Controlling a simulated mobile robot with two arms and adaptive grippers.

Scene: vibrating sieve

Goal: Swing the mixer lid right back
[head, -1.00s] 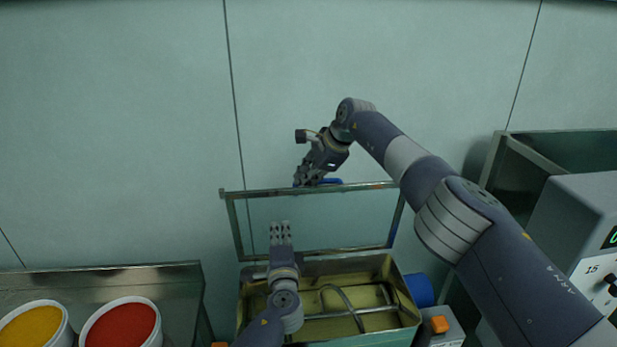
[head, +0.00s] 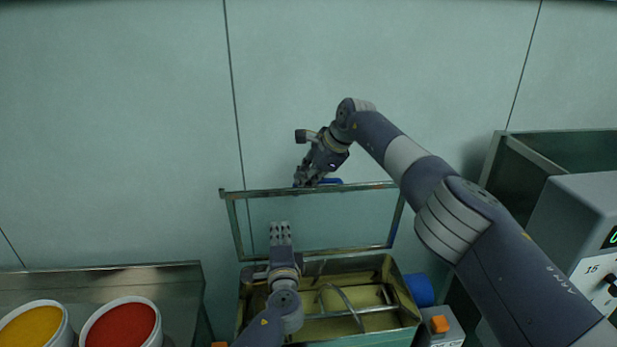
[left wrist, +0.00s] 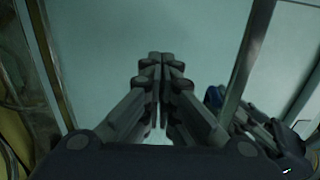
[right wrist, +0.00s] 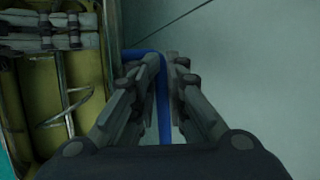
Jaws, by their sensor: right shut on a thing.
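The mixer lid (head: 315,221), a clear panel in a worn metal frame, stands raised at the back of the mixer (head: 391,290), whose yellowish tub lies open below with a bent stirring bar inside. My right gripper (head: 302,182) is at the lid's top edge, shut on the blue handle (head: 331,181); the handle also shows between its fingers in the right wrist view (right wrist: 163,95). My left gripper (head: 280,226) is in front of the clear panel, its fingers together and empty; they look closed in the left wrist view (left wrist: 160,58). I cannot tell whether it touches the panel.
A tub of yellow powder (head: 31,326) and a tub of red powder (head: 121,325) stand on a metal table (head: 190,290) at left. A box with an orange switch (head: 439,324) and a grey display unit (head: 588,215) are at right. The wall is close behind the lid.

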